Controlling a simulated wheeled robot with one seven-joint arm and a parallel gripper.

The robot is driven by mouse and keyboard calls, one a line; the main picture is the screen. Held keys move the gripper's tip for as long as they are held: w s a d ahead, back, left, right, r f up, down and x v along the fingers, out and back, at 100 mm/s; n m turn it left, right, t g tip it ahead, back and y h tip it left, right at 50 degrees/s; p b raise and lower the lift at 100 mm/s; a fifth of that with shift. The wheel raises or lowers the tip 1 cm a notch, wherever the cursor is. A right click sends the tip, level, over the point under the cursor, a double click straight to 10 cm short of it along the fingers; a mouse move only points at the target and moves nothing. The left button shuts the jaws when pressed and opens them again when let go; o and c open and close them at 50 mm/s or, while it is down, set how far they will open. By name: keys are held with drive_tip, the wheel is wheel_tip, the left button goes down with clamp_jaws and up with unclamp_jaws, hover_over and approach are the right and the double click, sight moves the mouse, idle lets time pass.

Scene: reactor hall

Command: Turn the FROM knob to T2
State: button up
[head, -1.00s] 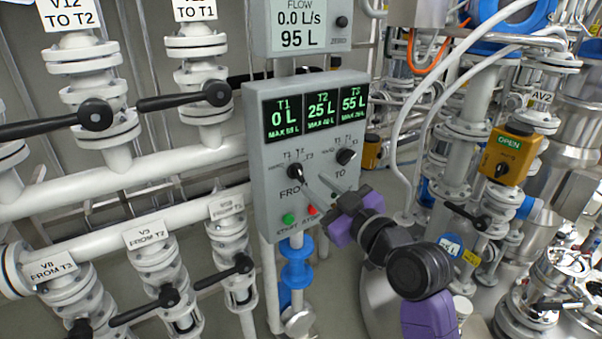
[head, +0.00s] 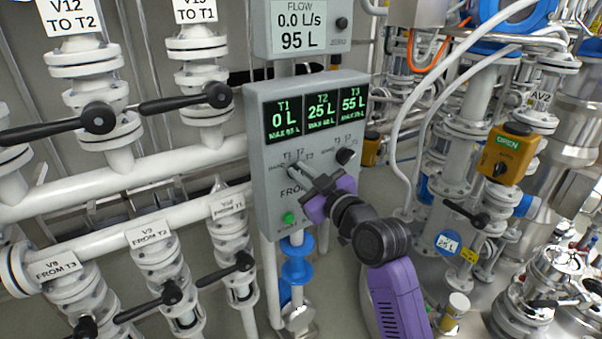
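The grey control box (head: 258,150) hangs in the middle of the head view. Its display (head: 317,110) reads T1 0 L, T2 25 L and T3 55 L. The dark TO knob (head: 345,156) is on the right. The green start button (head: 289,219) shows below; the red stop button is hidden behind my gripper.
A flow meter (head: 300,20) above the box reads 0.0 L/s and 95 L. Pipes and black-handled valves (head: 97,117) fill the left. A yellow OPEN actuator (head: 510,153) and steel piping stand at the right. White hoses (head: 400,130) hang behind my arm.

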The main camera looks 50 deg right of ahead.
drive_tip(key=shift+m, duration=0.3)
clamp_jaws()
drive_tip(key=m+p, duration=0.2)
drive_tip(key=m, duration=0.1)
drive_tip(key=shift+d, duration=0.15)
drive_tip(key=shift+s+d+m+p, duration=0.15)
drive_tip(key=shift+m+p, duration=0.2)
drive_tip(key=shift+m, duration=0.7)
drive_tip(key=shift+d+m+p, duration=0.1)
drive_tip(key=shift+m+p, duration=0.2)
drive_tip(key=shift+m, duration=0.75)
drive_tip(key=o, duration=0.7)
unclamp_jaws()
drive_tip(key=shift+s, duration=0.1)
drive_tip(key=b+v, duration=0.1)
drive_tip(key=v, duration=0.6)
drive_tip(key=shift+s+b, duration=0.3)
drive_tip(key=shift+b, duration=0.1)
